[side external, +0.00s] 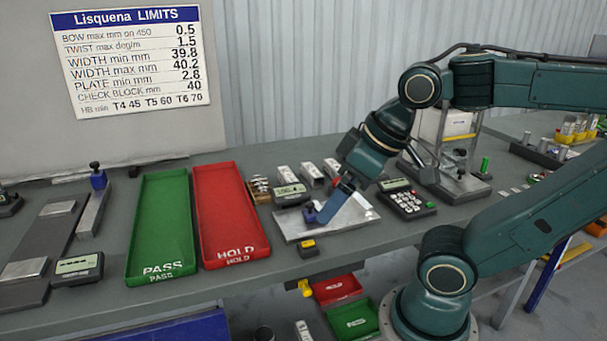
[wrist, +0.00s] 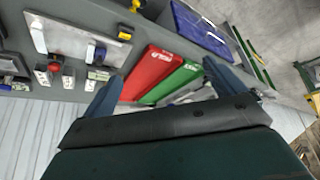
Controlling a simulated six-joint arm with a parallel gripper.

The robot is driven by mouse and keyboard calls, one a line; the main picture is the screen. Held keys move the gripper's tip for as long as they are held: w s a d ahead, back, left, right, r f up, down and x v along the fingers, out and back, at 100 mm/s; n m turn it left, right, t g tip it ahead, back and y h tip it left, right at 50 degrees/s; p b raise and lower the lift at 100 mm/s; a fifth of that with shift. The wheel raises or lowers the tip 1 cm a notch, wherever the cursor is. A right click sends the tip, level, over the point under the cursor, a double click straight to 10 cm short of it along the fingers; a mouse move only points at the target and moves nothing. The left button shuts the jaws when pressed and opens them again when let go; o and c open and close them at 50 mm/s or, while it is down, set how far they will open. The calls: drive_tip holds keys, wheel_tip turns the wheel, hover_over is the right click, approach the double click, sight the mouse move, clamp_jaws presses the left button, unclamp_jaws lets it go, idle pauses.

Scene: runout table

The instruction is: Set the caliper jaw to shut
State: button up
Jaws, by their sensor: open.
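The caliper appears to be the silver plate (side external: 345,224) on the bench with a dark blue knob (side external: 310,211) at its left and a grey display box (side external: 290,195) behind it. In the wrist view the plate (wrist: 78,42) lies at upper left, with a white bar (wrist: 38,36) at one end and the blue knob (wrist: 97,53) by the display box. The jaw gap is too small to tell. My gripper (side external: 325,218) is over the plate near the knob, partly covering it. In the wrist view my gripper (wrist: 163,70) is open and empty, the plate outside its fingers.
A red HOLD tray (side external: 228,215) and a green PASS tray (side external: 162,225) lie left of the plate. A keypad device (side external: 408,203) stands at its right. A small yellow and black block (side external: 308,247) sits at the bench's front edge. Several small blocks stand behind.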

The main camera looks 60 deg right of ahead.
drive_tip(key=shift+w+d+r, duration=0.1)
drive_tip(key=shift+w, duration=0.05)
drive_tip(key=c, duration=0.7)
drive_tip(key=shift+w+d+r, duration=0.1)
drive_tip(key=shift+w+d, duration=0.05)
drive_tip(key=shift+w, duration=0.1)
drive_tip(key=c, duration=0.3)
drive_tip(key=m+g, duration=0.6)
hover_over(310, 203)
wheel_tip(310, 203, down, 3)
drive_tip(key=shift+r, duration=0.15)
drive_tip(key=shift+c, duration=0.2)
wheel_tip(310, 203, down, 14)
drive_tip(key=shift+r, duration=0.1)
clamp_jaws()
